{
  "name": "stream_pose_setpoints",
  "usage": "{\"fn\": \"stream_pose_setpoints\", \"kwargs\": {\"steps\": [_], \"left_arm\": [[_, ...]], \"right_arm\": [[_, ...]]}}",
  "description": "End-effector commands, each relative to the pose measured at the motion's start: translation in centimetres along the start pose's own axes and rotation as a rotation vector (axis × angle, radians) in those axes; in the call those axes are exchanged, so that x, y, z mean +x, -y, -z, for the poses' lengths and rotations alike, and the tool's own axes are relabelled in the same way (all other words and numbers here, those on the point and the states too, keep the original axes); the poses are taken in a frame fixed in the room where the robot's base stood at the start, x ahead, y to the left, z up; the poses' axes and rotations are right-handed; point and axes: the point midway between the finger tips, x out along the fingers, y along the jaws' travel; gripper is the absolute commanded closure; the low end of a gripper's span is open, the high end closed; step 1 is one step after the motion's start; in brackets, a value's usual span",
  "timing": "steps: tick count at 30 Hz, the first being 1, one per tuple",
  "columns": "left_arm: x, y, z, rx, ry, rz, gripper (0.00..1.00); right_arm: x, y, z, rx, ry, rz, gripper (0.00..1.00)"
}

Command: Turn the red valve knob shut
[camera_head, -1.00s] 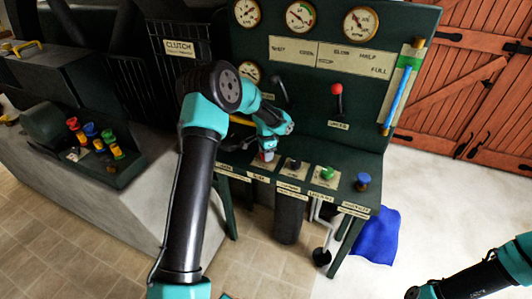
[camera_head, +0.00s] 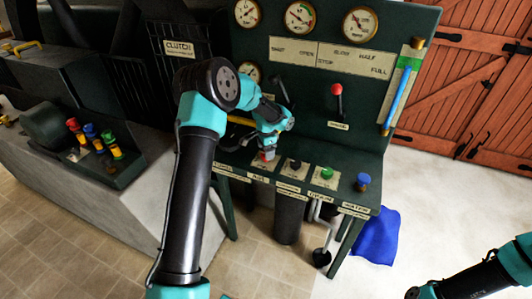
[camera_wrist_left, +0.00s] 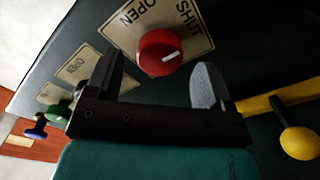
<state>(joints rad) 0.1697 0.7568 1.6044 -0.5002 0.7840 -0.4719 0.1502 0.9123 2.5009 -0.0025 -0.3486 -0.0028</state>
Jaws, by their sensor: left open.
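The red valve knob (camera_wrist_left: 160,51) shows in the left wrist view, with a white pointer mark on it. It sits on a cream plate (camera_wrist_left: 192,20) lettered OPEN and SHUT, and the mark points toward the SHUT side. In the head view the red knob (camera_head: 266,156) is partly hidden by my gripper. My left gripper (camera_head: 270,145) is above the knob. In the wrist view its two fingers (camera_wrist_left: 155,85) are apart, with the knob beyond and between them, and gaps show on both sides. My right arm is at the lower right; its gripper fingers cannot be made out.
A black knob (camera_head: 294,163), a green knob (camera_head: 327,173) and a blue knob (camera_head: 362,181) stand in a row to the right. A red-topped lever (camera_head: 337,90) is on the upright panel. A yellow-knobbed lever (camera_wrist_left: 298,142) is close beside the left gripper.

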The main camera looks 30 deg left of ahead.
Motion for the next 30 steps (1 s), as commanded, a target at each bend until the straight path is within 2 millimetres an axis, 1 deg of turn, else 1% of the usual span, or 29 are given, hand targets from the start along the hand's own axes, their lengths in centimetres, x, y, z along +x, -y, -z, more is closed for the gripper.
{"fn": "stream_pose_setpoints", "kwargs": {"steps": [1,5,15,21,25,30], "left_arm": [[-0.9,0.0,0.0,0.000,-0.002,0.002,0.25],[-3.3,0.0,0.1,-0.001,-0.003,0.002,0.25],[-9.9,0.0,0.1,-0.001,-0.004,0.003,0.25],[-13.4,0.0,0.1,0.000,-0.003,0.002,0.25],[-14.8,0.0,0.1,0.001,-0.002,0.001,0.25],[-15.5,0.0,0.1,0.000,-0.002,0.000,0.25]], "right_arm": [[0.0,0.0,0.0,0.000,0.000,0.000,0.57],[0.0,0.0,0.0,0.000,0.000,0.000,0.57],[0.0,0.0,0.0,0.000,0.000,0.000,0.57],[0.0,0.0,0.0,0.000,0.000,0.000,0.57],[0.0,0.0,0.0,0.000,0.000,0.000,0.57],[0.0,0.0,0.0,0.000,0.000,0.000,0.57]]}}
